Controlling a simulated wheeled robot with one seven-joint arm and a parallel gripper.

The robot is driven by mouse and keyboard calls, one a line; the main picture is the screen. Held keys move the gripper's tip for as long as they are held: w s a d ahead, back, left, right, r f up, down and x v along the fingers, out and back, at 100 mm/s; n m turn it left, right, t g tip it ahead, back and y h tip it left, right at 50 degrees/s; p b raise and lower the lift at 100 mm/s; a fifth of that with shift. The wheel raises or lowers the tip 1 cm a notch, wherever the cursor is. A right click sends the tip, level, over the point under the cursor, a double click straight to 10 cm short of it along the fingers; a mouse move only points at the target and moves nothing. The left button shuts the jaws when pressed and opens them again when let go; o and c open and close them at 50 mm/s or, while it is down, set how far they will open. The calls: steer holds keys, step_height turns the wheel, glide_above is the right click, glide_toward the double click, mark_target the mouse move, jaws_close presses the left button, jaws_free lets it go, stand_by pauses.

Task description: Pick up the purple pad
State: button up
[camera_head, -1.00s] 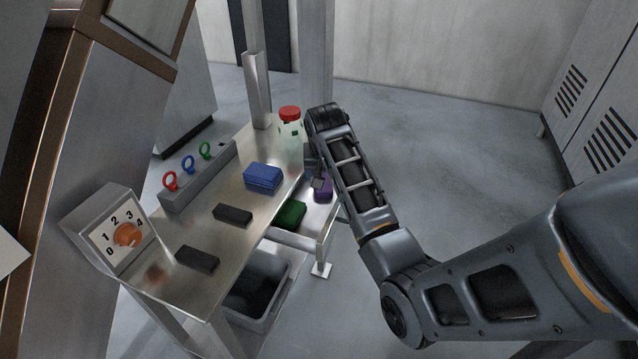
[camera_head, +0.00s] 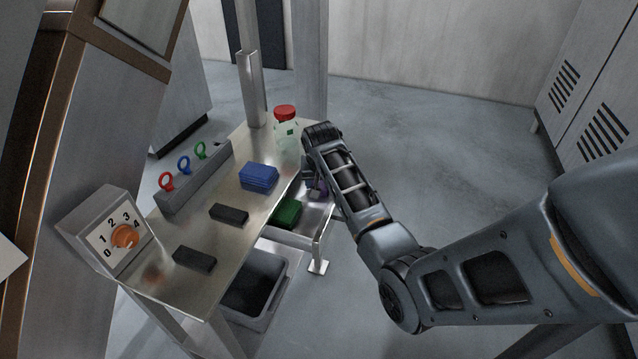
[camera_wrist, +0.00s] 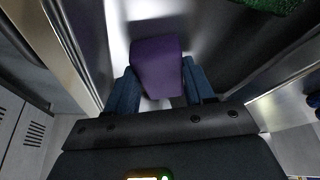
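The purple pad (camera_wrist: 157,66) lies on the bare metal drawer floor (camera_wrist: 190,28) in the wrist view. My gripper (camera_wrist: 159,78) is down over it, with one blue finger on each side of the pad. The fingers stand apart by about the pad's width; I cannot make out firm contact. In the head view my gripper (camera_head: 317,184) reaches into the drawer below the table's right edge, and only a sliver of the purple pad (camera_head: 322,188) shows behind it.
A green pad (camera_head: 287,212) lies in the same drawer. The table (camera_head: 215,250) carries a blue pad (camera_head: 258,177), two black blocks, a ring rack (camera_head: 195,180) and a red-capped jar (camera_head: 287,130). The drawer walls are close to my gripper. A dark bin (camera_head: 252,288) sits below.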

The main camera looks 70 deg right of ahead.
mark_target(320, 184)
steer(key=c, duration=0.5)
step_height(320, 184, up, 10)
steer(key=shift+b, duration=0.5)
steer(key=o, duration=0.6)
steer(key=c, duration=0.4)
